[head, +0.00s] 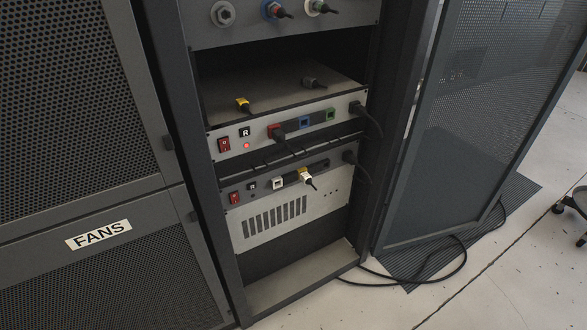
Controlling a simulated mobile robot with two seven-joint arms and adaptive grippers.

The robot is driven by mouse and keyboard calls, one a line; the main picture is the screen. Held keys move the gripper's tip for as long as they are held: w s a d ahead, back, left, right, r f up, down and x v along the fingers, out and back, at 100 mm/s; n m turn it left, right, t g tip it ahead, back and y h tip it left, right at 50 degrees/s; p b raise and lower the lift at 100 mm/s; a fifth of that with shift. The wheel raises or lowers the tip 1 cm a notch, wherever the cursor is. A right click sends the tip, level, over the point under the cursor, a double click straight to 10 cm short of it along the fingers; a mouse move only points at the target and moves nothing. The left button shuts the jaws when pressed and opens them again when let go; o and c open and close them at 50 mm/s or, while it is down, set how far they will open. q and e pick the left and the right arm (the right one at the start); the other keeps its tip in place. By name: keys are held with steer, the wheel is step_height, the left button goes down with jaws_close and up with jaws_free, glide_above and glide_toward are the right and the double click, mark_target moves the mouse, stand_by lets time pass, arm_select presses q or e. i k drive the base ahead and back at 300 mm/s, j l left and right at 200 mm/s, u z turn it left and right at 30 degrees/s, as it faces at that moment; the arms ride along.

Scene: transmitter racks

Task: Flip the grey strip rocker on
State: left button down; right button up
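The grey strip (264,186) is the lower, darker of two power strips in the open rack. Its red rocker switch (234,197) is at its left end, beside a small black label (252,185). I see no lit lamp on this strip. The rocker is too small to tell which side is pressed in. A white-framed socket (277,184), a white plug (306,177) and a black plug (350,157) are farther right along it. Neither of my grippers is in view.
A lighter strip (258,136) above has a red rocker (224,144), an "R" label (245,132) and a lit red lamp (247,145). A yellow plug (243,104) and grey plug (313,83) lie on the shelf. The mesh door (470,130) stands open; cables (440,277) cross the floor.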

mark_target(234, 197)
steer(key=i+l+u, duration=0.15)
steer(key=l+u, duration=0.3)
steer(key=i+j+u, duration=0.25)
steer(key=u, duration=0.2)
steer(key=i, duration=0.1)
